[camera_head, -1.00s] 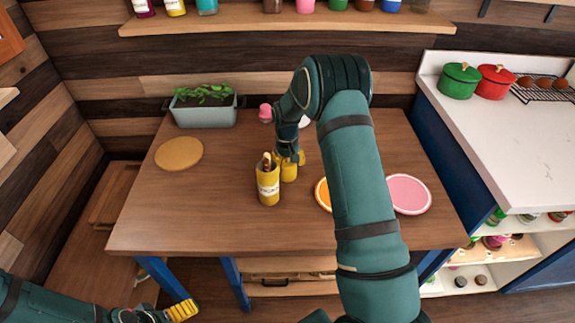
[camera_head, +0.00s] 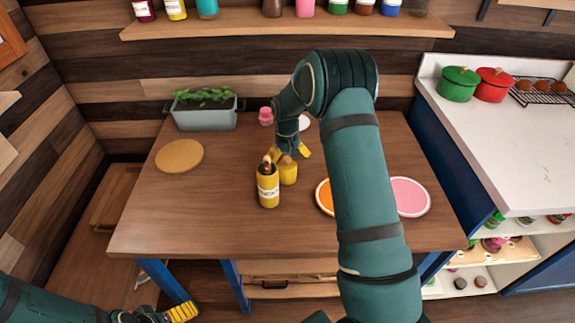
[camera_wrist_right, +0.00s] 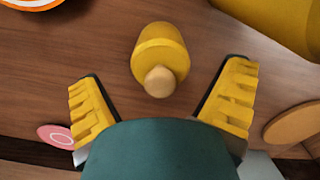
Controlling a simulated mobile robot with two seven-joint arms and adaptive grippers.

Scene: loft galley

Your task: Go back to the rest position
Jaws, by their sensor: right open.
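My right gripper (camera_head: 288,153) is open and empty, with its fingers spread just above and behind a small yellow container with a wooden knob (camera_head: 288,172). In the right wrist view this container (camera_wrist_right: 160,52) stands between and beyond the two open fingers (camera_wrist_right: 165,100), with no visible contact. A taller yellow bottle with a label (camera_head: 268,187) stands upright at its front left on the wooden table (camera_head: 225,220). My left gripper (camera_head: 181,312) shows low at the left, clear of the table; its opening is unclear.
A grey planter (camera_head: 205,118) and a tan round board (camera_head: 179,155) are at the table's left. Orange (camera_head: 324,197) and pink (camera_head: 411,197) plates lie at the right, partly behind my arm. A pink-topped item (camera_head: 266,116) stands at the back. A shelf of jars (camera_head: 290,27) hangs above.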

